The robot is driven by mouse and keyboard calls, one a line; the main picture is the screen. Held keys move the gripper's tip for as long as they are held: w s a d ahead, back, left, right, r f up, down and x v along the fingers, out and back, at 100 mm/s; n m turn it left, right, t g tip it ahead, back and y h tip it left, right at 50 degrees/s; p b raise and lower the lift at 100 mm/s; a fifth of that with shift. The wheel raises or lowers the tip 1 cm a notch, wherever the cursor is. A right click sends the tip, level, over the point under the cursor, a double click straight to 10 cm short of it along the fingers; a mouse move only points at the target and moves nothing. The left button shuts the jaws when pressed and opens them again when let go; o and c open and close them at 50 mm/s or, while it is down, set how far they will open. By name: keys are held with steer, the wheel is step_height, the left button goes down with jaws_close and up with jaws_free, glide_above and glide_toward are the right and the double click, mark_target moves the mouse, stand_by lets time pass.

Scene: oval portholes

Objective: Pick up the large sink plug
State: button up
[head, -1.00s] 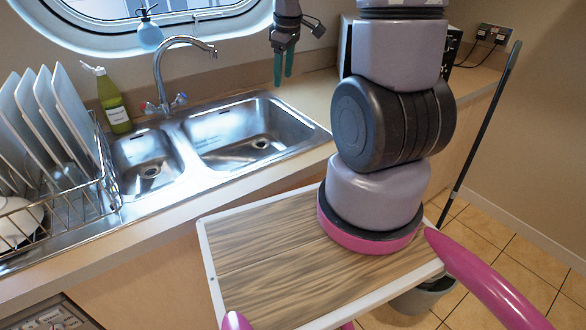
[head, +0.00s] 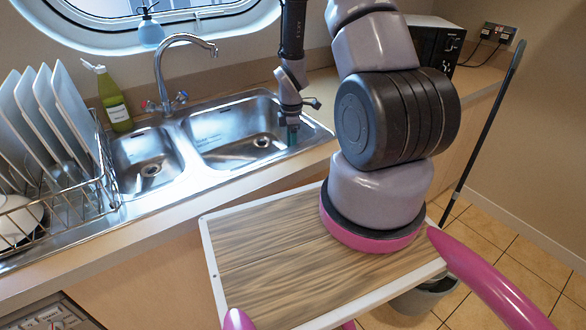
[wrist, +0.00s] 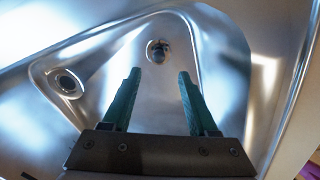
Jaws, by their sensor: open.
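The large sink basin (head: 225,150) shows in the head view, with a round metal drain fitting (head: 262,142) in its floor. I cannot tell whether the large sink plug sits in it or is a separate piece. In the wrist view a round dark-centred fitting (wrist: 157,50) lies ahead of the fingertips, and another round fitting (wrist: 67,83) lies to the left. My gripper (head: 293,132) is over the right part of the large basin, pointing down. In the wrist view its green fingers (wrist: 158,74) are apart with nothing between them.
A smaller basin (head: 145,160) with its own drain lies left. The tap (head: 160,75) stands behind the basins. A green bottle (head: 115,100) and a dish rack with plates (head: 65,110) stand further left. The microwave (head: 435,45) is at the back right.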

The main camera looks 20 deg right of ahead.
step_height(320, 180, down, 6)
steer(key=shift+w+d+f, duration=0.1)
steer(key=shift+w+f, duration=0.05)
steer(key=shift+f, duration=0.1)
steer(key=shift+c, duration=0.3)
jaws_close()
